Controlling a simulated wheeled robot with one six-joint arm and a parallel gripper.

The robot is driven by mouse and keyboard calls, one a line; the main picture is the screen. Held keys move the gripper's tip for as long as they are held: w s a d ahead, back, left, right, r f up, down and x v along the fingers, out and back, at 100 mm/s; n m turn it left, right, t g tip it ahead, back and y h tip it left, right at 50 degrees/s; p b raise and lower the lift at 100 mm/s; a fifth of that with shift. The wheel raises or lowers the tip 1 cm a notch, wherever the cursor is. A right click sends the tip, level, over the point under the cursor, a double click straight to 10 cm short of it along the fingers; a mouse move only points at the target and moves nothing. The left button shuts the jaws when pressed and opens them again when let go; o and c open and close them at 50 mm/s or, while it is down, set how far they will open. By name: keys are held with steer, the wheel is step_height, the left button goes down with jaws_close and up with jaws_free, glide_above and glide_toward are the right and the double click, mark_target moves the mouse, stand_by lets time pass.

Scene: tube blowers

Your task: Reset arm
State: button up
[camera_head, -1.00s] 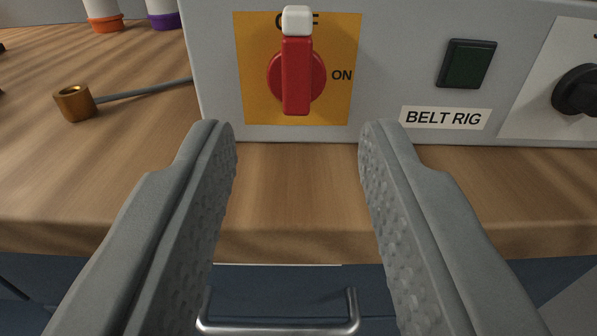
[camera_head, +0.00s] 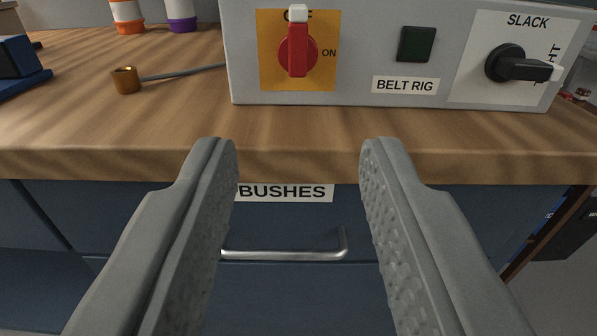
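My gripper (camera_head: 299,150) is open and empty, its two grey fingers wide apart in front of the bench edge. Beyond the fingertips stands the grey control box (camera_head: 350,97) labelled BELT RIG. Its red rotary switch (camera_head: 298,52), on a yellow plate, stands upright with its white tip at OFF. Nothing touches the fingers. Below the bench top, a blue drawer labelled BUSHES shows its metal handle (camera_head: 285,255) between the fingers; the fingers hide part of the drawer front.
On the box are a dark green button (camera_head: 416,44) and a black SLACK knob (camera_head: 518,67) pointing right. A brass cup on a rod (camera_head: 126,80) lies on the wooden bench (camera_head: 90,125). A blue object (camera_head: 17,62) sits at the far left. Two banded white tubes stand behind.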

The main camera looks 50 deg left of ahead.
steer(key=s+a+r+m+g+h, duration=0.15)
steer(key=s+a+r+h, duration=0.35)
steer(key=s, duration=0.5)
steer(key=s+a+r+m+h, duration=0.2)
steer(key=s+a+r+m, duration=0.3)
steer(key=s, duration=0.6)
steer(key=s+a+r+m+t+h, duration=0.1)
steer(key=s+r+t+h, duration=0.1)
steer(key=s, duration=1)
steer(key=s+a+r+m+t+h, duration=0.1)
steer(key=s+r+m+t+h, duration=0.1)
steer(key=s, duration=1.1)
steer(key=s+a+r+m+t+h, duration=0.1)
steer(key=s+r+t+h, duration=0.2)
steer(key=s, duration=1)
steer(key=shift+t+h, duration=0.3)
steer(key=shift+t, duration=0.35)
steer(key=shift+w+a+r+m, duration=0.1)
steer(key=shift+m, duration=0.15)
